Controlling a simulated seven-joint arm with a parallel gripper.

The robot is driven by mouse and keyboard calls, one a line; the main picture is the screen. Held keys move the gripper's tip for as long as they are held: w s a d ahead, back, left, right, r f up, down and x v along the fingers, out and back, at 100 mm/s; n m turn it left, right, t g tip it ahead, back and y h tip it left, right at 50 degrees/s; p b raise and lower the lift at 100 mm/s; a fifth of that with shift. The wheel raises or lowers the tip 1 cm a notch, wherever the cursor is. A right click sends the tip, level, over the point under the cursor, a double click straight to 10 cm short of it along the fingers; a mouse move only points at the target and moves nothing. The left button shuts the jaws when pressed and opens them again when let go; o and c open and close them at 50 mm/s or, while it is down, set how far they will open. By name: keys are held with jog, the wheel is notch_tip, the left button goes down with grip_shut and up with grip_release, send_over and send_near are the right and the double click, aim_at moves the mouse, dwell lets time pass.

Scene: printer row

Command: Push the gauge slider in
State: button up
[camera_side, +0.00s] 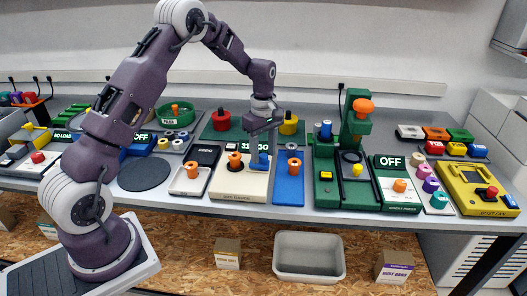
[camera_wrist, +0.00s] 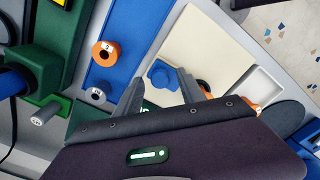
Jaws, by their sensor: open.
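A cream gauge block (camera_side: 237,186) stands near the front edge of the bench, with a dark display at its back. A blue slider piece (camera_side: 260,163) sits on its right side; I take this as the gauge slider. An orange knob (camera_side: 235,160) is to its left. My gripper (camera_side: 262,148) is just above and behind the blue piece, fingers pointing down. In the wrist view the blue piece (camera_wrist: 161,73) shows between and just past the two spread fingertips (camera_wrist: 160,84). Nothing is held. Contact cannot be told. The orange knob is partly hidden behind a finger there.
A blue base (camera_side: 289,190) with an orange piece (camera_side: 294,166) stands close on the right. A white tray (camera_side: 189,180) with an orange part is on the left. A green press (camera_side: 355,120) rises further right. Red and yellow knobs (camera_side: 289,123) stand behind.

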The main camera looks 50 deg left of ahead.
jog(key=shift+f, duration=0.15)
jog(key=shift+c, duration=0.2)
grip_shut()
dwell(1.2)
